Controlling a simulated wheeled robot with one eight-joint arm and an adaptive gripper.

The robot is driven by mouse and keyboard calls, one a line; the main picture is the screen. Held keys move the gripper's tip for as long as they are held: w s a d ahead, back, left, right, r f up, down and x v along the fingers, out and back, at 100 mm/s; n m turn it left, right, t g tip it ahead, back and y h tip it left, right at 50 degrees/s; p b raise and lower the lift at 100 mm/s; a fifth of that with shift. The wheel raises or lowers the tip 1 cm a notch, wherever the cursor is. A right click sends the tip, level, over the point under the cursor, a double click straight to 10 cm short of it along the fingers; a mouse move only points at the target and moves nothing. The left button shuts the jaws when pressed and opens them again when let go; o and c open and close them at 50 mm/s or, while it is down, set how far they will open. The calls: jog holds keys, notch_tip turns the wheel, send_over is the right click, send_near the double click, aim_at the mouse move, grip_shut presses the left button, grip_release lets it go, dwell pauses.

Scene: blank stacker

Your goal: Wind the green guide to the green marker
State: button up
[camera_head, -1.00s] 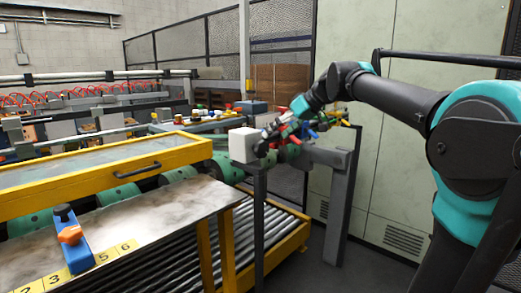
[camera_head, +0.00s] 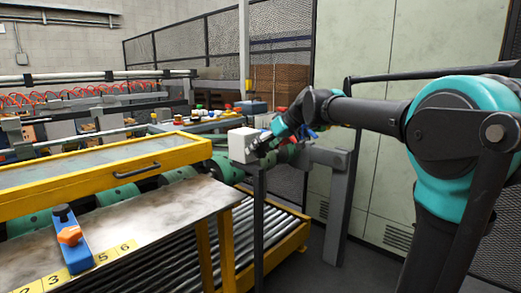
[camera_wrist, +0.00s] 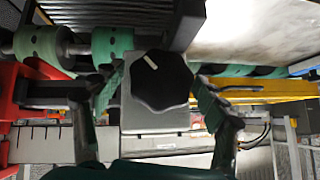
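A black lobed knob (camera_wrist: 160,80) with a white mark fills the middle of the wrist view, in front of a grey box (camera_wrist: 155,120). My gripper (camera_wrist: 157,92) is open, with one finger on each side of the knob. The right finger is very close to it; whether it touches, I cannot tell. In the head view my gripper (camera_head: 262,146) is beside a pale box (camera_head: 243,144) on a post, and the knob is hidden. Green rollers (camera_wrist: 112,45) show at the wrist view's top left. I cannot tell which part is the green guide, and no green marker is clear.
A red part (camera_wrist: 20,95) stands at the wrist view's left. In the head view, a yellow-framed cover (camera_head: 190,146) and a metal table (camera_head: 150,215) with a blue stop (camera_head: 75,245) lie left. Conveyor rollers (camera_head: 240,240) run below. A grey post (camera_head: 338,205) stands right of the box.

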jog(key=c, duration=1)
jog(key=shift+g, duration=0.3)
jog(key=m+g+y, duration=0.2)
jog(key=shift+w+d+y, duration=0.1)
jog(key=shift+w+y, duration=0.05)
jog(key=shift+y, duration=0.15)
jog(key=shift+m+g+y, duration=1.1)
jog(key=shift+y, duration=0.2)
jog(key=o, duration=1.2)
